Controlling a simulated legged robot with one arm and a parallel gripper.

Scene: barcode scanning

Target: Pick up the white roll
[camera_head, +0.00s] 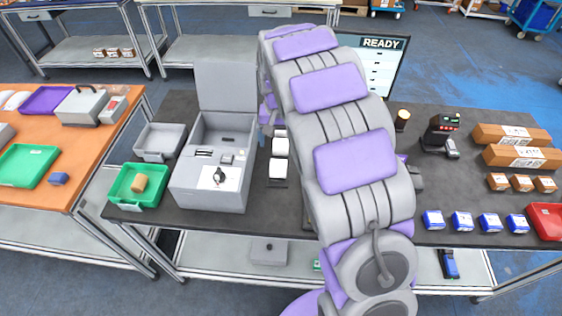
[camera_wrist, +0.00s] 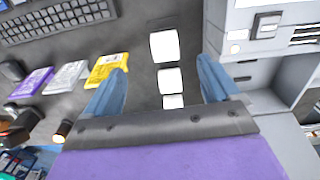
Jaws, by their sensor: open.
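Three white rolls stand in a row on the dark table beside the grey machine. In the head view the near roll (camera_head: 278,167) is largest, with a middle roll (camera_head: 280,147) and a far one (camera_head: 279,133) behind it. In the wrist view the largest roll (camera_wrist: 164,46) is at the top, with a middle roll (camera_wrist: 171,80) and a lower one (camera_wrist: 173,101) nearer the palm edge. My gripper (camera_wrist: 162,68) is open and empty, its blue fingers on either side of the row in the picture. In the head view my arm hides most of the gripper.
The grey machine (camera_head: 211,185) with its raised lid stands close left of the rolls. A keyboard (camera_wrist: 58,19) and purple, white and yellow packets (camera_wrist: 108,68) lie across from it in the wrist view. A scanner (camera_head: 441,133) and boxes stand at the right.

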